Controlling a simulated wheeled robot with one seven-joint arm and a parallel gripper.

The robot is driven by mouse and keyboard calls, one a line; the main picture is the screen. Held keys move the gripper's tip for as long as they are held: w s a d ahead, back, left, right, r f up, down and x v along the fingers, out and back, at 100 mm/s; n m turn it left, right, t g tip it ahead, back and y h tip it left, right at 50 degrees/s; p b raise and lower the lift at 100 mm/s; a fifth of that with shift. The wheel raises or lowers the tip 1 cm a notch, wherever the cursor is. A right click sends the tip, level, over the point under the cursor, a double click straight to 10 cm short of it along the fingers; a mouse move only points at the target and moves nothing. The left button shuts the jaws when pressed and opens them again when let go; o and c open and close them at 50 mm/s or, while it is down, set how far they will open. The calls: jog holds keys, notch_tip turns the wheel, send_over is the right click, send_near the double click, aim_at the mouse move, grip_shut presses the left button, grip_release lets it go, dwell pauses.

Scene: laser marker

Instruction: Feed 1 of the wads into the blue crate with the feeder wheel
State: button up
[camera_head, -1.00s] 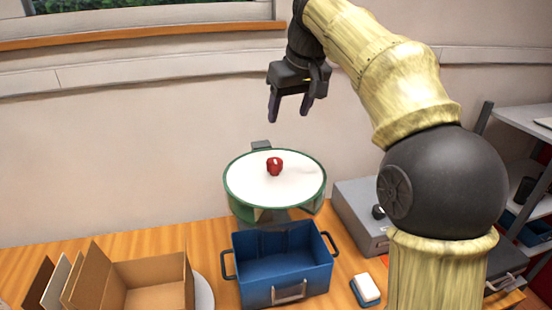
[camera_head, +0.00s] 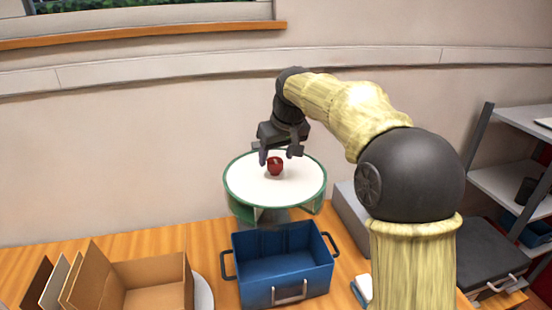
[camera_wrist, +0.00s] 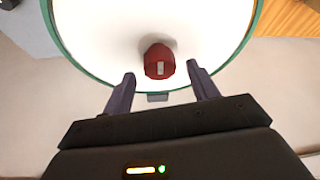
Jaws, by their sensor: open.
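The feeder wheel (camera_head: 243,192) is a round white disc with a green rim, standing on the table behind the blue crate. One red wad (camera_head: 275,167) sits on its white top, near the middle in the head view. My gripper (camera_head: 279,160) is open and empty, just above and behind the wad. In the wrist view the wad (camera_wrist: 159,62) lies ahead of and between my two fingertips (camera_wrist: 162,76), apart from both. The blue crate (camera_head: 284,287) stands in front of the wheel, and its visible inside looks empty.
An open cardboard box (camera_head: 150,272) stands left of the crate, with a white round thing (camera_head: 203,292) beside it. A grey box (camera_head: 352,217) is at the right, partly behind my arm. Shelves (camera_head: 508,180) stand at the far right.

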jog(key=shift+x, duration=0.9)
grip_shut()
jog(key=shift+a+r, duration=0.1)
jog(key=shift+a, duration=0.05)
